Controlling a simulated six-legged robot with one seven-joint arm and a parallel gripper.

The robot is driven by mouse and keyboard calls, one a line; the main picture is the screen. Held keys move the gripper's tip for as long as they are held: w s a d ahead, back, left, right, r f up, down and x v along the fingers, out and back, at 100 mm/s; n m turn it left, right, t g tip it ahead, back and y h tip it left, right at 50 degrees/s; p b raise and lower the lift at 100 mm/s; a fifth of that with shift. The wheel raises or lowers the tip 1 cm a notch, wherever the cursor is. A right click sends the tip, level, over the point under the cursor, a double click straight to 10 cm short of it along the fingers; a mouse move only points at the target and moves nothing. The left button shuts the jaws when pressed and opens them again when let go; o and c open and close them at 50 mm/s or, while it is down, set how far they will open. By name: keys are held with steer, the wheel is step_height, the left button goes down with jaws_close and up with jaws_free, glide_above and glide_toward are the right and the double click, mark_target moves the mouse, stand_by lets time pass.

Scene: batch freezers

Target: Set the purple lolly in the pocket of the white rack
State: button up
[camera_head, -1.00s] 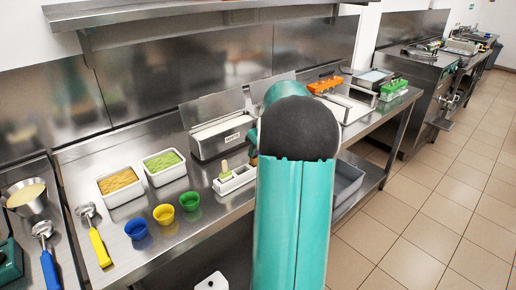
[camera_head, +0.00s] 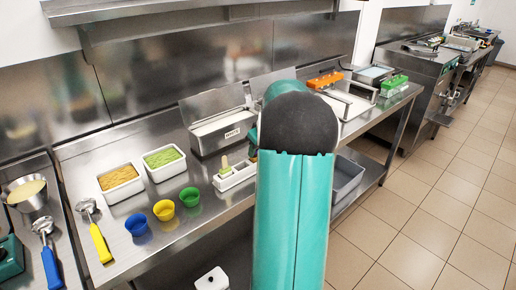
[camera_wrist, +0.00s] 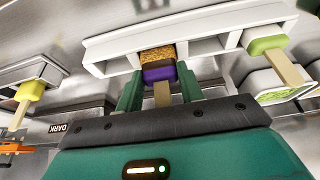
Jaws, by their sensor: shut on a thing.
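The purple lolly (camera_wrist: 159,74) has a brown crumbly end and a wooden stick. In the wrist view my gripper (camera_wrist: 158,90) is shut on it, with a green finger on each side and the stick towards the palm. Its brown end overlaps a pocket of the white rack (camera_wrist: 110,68); I cannot tell whether it rests on the pocket floor. A green lolly (camera_wrist: 266,45) stands in the rack's end pocket. In the head view the rack (camera_head: 240,182) is on the steel counter with that green lolly (camera_head: 224,162); my arm hides the purple lolly and the fingertips.
White tubs of orange (camera_head: 118,177) and green (camera_head: 163,157) filling stand left of the rack. Blue (camera_head: 136,225), yellow (camera_head: 164,210) and green (camera_head: 190,197) cups are in front. A lidded steel bin (camera_head: 222,134) is behind. A yellow lolly (camera_wrist: 31,90) shows in the wrist view.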

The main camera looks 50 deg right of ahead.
steer(key=shift+f, duration=0.7)
stand_by(1.1)
steer(key=o, duration=1)
steer(key=shift+r, duration=0.1)
steer(key=v, duration=1.3)
steer(key=shift+s+r, duration=0.2)
steer(key=shift+r, duration=0.05)
